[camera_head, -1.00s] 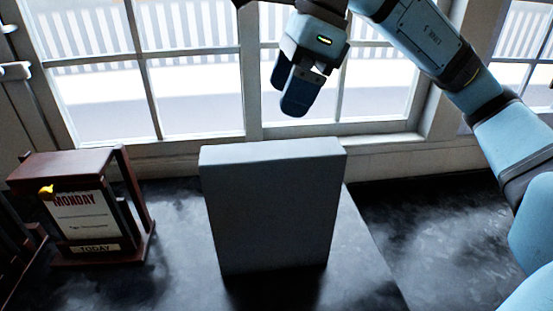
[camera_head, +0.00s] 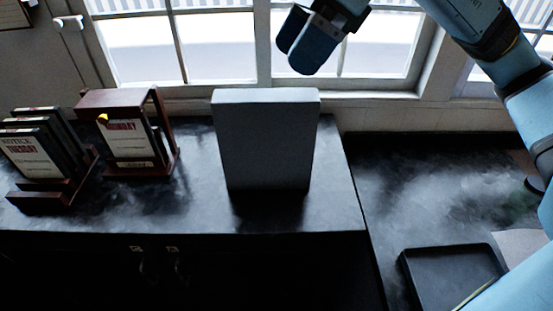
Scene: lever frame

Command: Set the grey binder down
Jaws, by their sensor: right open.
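The grey binder (camera_head: 265,142) stands upright on the dark countertop (camera_head: 335,205), near the middle of the head view. Its broad face is toward me and its base rests on the counter. My right gripper (camera_head: 297,55) is above and behind the binder's top edge, in front of the window. It is open, with nothing between its fingers, and appears apart from the binder. My left gripper is not in view.
A wooden frame with a Monday-like card (camera_head: 131,137) stands left of the binder. A rack of dark cards marked Tuesday (camera_head: 40,155) is farther left. A black tray (camera_head: 452,281) lies at lower right. The window (camera_head: 215,50) is behind. Counter right of the binder is clear.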

